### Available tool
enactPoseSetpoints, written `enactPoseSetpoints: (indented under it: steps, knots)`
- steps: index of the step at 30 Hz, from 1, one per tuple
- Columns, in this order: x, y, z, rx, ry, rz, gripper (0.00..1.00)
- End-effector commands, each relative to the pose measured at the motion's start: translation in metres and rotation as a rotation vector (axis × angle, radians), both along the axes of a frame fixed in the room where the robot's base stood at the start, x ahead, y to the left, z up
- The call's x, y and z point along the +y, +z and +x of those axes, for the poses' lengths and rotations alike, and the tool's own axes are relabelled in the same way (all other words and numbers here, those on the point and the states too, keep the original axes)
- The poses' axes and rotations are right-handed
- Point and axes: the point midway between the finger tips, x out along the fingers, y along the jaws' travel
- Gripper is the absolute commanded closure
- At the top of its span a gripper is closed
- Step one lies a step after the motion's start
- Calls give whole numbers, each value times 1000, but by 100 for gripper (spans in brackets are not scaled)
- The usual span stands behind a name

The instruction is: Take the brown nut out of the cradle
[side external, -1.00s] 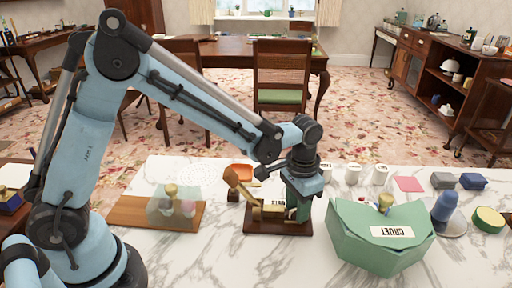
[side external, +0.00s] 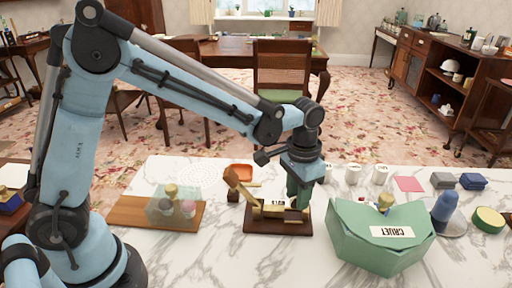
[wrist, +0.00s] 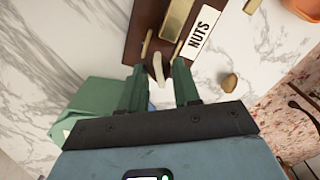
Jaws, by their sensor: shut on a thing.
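In the wrist view, the board (wrist: 146,18) has a white NUTS label (wrist: 199,34). My gripper (side external: 299,204) is over the board's right end. In the wrist view, my gripper (wrist: 160,72) is shut on a pale, narrow piece (wrist: 158,70); I cannot tell whether it belongs to the cradle. A brown nut (wrist: 229,82) lies on the marble beside the board, apart from my fingers. I cannot make it out in the side view.
The green CRUET box (side external: 375,240) stands close on the right. A wooden board (side external: 140,213) with a clear cover is on the left. An orange dish (side external: 240,170) and white pots (side external: 380,174) are behind. The marble in front of the cradle is clear.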

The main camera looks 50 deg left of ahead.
Motion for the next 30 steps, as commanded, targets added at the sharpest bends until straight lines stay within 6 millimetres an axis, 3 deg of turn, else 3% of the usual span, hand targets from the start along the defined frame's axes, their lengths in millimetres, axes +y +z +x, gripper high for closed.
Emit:
enactPoseSetpoints:
  steps: [21,30]
  knots:
    - [-1,32,-1,2,-3,-1,94]
    - [-1,36,-1,2,-3,-1,94]
